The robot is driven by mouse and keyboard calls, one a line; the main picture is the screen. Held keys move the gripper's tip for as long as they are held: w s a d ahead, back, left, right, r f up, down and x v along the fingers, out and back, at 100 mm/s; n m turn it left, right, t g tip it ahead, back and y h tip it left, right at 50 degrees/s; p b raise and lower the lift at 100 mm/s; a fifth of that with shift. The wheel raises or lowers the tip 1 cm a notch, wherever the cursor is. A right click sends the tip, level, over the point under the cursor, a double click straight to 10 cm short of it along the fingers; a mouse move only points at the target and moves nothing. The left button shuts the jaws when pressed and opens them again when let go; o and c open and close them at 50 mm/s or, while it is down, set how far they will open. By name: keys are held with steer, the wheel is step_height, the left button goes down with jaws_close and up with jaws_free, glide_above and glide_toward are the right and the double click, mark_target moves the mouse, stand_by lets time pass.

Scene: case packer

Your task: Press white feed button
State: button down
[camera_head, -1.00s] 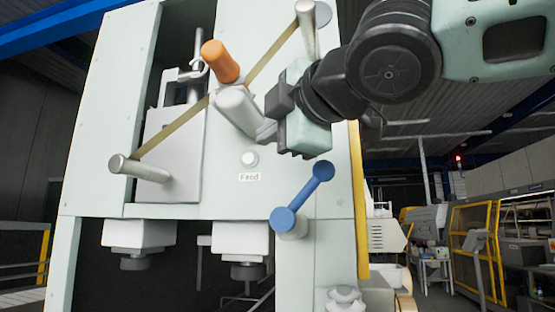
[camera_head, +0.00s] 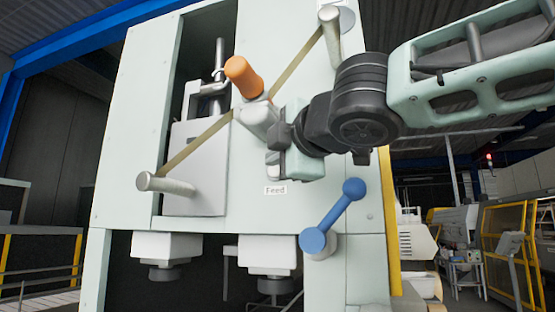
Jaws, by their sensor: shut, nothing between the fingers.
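The "Feed" label (camera_head: 275,190) is on the pale green machine front (camera_head: 240,210). The white feed button above it is hidden behind my gripper. My gripper (camera_head: 274,164) is shut and empty, with its fingers just above the label, over the button's spot. I cannot tell whether the fingertips touch the button.
A blue lever (camera_head: 333,216) is to the lower right of the label. An orange-ended handle (camera_head: 244,77) is above my gripper. A tan web (camera_head: 196,143) runs diagonally between a lower-left roller (camera_head: 165,183) and an upper-right roller (camera_head: 330,35). A yellow edge strip (camera_head: 393,270) is at the right.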

mark_target(268, 170)
steer(key=shift+w+d+f+p, duration=0.1)
steer(key=shift+w+p, duration=0.25)
steer(key=shift+w, duration=1.15)
steer(key=shift+w+d+p, duration=0.1)
steer(key=shift+w+p, duration=0.25)
steer(key=shift+w, duration=1.1)
